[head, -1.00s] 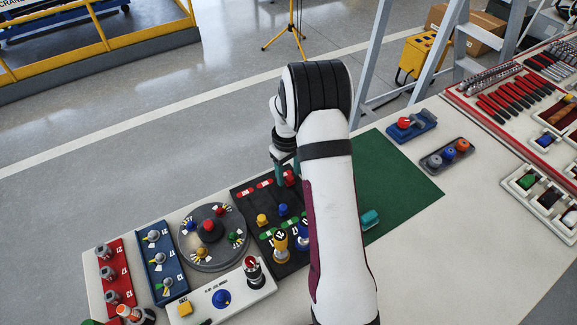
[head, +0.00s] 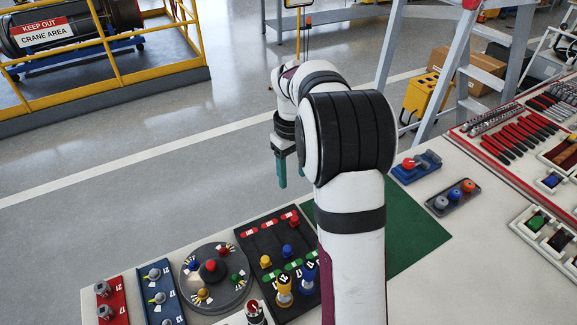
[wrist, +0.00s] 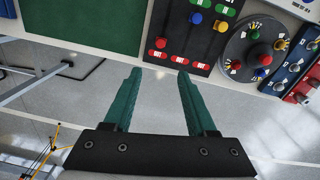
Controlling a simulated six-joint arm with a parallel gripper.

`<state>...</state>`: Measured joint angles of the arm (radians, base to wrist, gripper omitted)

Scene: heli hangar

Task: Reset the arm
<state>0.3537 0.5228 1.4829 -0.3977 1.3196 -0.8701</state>
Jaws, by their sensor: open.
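My gripper (head: 281,170) hangs fingers-down beyond the table's far edge in the head view, above the grey floor. In the wrist view its two teal fingers (wrist: 158,95) are apart with nothing between them. My white arm rises over the dark board (head: 270,250) and hides part of the green mat (head: 412,227). The board carries red and green labels and several coloured knobs, and its red-labelled end lies just past the fingertips in the wrist view.
A round grey dial plate (head: 216,278), a blue panel (head: 160,298) and a red panel (head: 110,302) line the table's left part. A blue device (head: 415,168) and a dark knob tray (head: 453,197) stand right. A grey ladder (head: 447,80) and yellow railing (head: 110,64) are beyond.

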